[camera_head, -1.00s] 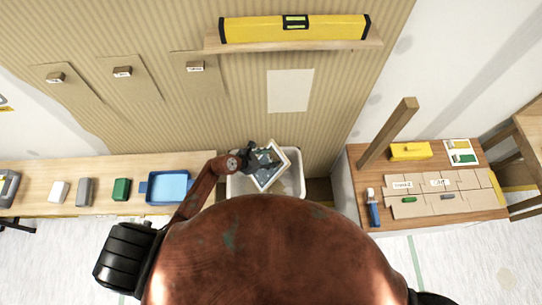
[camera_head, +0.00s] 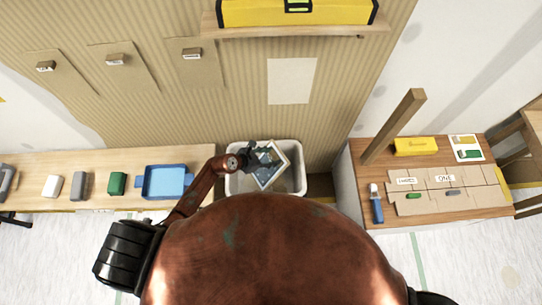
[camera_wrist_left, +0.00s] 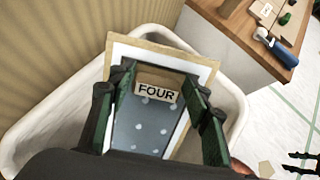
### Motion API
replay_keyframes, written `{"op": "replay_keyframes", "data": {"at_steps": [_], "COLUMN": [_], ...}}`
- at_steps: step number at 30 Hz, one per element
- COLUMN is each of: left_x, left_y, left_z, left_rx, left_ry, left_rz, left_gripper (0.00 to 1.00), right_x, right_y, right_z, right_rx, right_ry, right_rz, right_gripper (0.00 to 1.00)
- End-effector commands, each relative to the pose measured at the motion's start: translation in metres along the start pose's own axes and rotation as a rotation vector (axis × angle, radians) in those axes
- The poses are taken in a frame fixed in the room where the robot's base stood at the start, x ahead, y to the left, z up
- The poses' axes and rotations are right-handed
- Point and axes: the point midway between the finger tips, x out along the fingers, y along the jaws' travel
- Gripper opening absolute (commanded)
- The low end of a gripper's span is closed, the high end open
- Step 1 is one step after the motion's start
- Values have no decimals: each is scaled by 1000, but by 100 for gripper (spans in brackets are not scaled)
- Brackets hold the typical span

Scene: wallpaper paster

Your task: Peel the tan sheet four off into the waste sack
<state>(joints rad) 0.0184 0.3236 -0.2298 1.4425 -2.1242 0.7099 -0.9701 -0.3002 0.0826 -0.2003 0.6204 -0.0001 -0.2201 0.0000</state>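The sheet (camera_head: 272,181) is a tilted panel with a tan border, a white frame and a blue-grey dotted face. It is held over the white open-topped waste container (camera_head: 299,187), clear of the wall. The wrist view shows its tab marked FOUR (camera_wrist_left: 157,94) between the two green fingers of my left gripper (camera_wrist_left: 160,98). The left gripper also shows in the head view (camera_head: 255,160), at the panel's upper left. The container's rim surrounds the panel in the wrist view. Dark prongs at that view's right edge may be my right gripper; their state is unclear.
Tan panels with small tabs (camera_head: 116,60) hang on the ribbed wall beside a pale rectangle (camera_head: 291,82). A shelf above bears a yellow level (camera_head: 260,12). A blue tray (camera_head: 165,182) is left of the container. A wooden table (camera_head: 440,222) and upright post (camera_head: 398,122) stand right.

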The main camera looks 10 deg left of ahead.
Motion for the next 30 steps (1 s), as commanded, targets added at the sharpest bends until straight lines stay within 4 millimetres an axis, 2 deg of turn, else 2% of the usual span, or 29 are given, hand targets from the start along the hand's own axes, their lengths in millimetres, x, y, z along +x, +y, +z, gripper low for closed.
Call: {"op": "replay_keyframes", "data": {"at_steps": [7,17,22,30], "left_x": [0,-4,-28,-84], "left_y": [0,1,1,1], "left_z": [0,-1,-2,-1], "left_rx": [0,0,3,3], "left_ry": [0,1,2,2], "left_rz": [0,1,2,2], "left_gripper": [63,63,63,63], "right_x": [0,0,0,0], "right_y": [0,-3,-2,-2], "right_z": [0,1,0,0], "right_rx": [0,1,1,1], "right_ry": [-1,-1,0,0], "right_rz": [0,-3,-2,-2], "right_gripper": [40,40,40,40]}}
